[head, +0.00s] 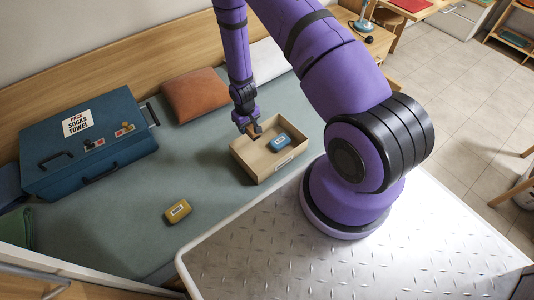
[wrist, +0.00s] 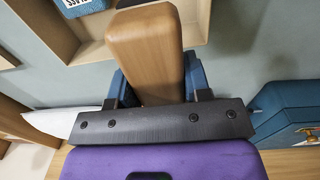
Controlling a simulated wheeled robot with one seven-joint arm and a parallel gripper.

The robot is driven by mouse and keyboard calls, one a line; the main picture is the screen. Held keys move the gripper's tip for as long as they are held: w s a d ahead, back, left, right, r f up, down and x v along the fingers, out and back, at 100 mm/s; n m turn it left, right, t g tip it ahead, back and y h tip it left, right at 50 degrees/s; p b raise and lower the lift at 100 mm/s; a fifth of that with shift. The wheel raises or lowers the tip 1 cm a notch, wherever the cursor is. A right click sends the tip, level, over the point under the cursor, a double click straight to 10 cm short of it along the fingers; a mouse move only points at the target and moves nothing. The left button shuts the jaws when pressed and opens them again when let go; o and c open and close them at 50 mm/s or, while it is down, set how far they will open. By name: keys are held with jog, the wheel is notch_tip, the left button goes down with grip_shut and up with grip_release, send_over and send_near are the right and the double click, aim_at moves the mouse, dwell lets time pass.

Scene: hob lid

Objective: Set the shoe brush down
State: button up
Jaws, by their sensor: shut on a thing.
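The shoe brush (wrist: 146,50) shows in the wrist view as a smooth, light-brown wooden block; no bristles are visible. My gripper (wrist: 150,85) is shut on it, with a blue finger on each side. In the head view my gripper (head: 253,129) points down at the far left part of the open wooden tray (head: 262,172), and only a little brown of the brush shows there. In the wrist view the brush's far end overlaps the tray (wrist: 60,30). I cannot tell whether the brush touches the tray.
A blue labelled box (head: 281,141) lies in the tray. A yellow labelled box (head: 178,210) lies on the green bed surface (head: 130,230). A blue case (head: 85,150) with a paper label stands at left, near an orange pillow (head: 193,94).

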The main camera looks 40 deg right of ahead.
send_over(258, 160)
notch_tip(258, 160, down, 7)
notch_tip(258, 160, down, 10)
jog(key=shift+w+r, duration=0.15)
jog(key=shift+r, duration=0.05)
jog(key=shift+f, duration=0.1)
jog(key=o, duration=0.9)
jog(key=shift+o, duration=0.2)
notch_tip(258, 160, up, 12)
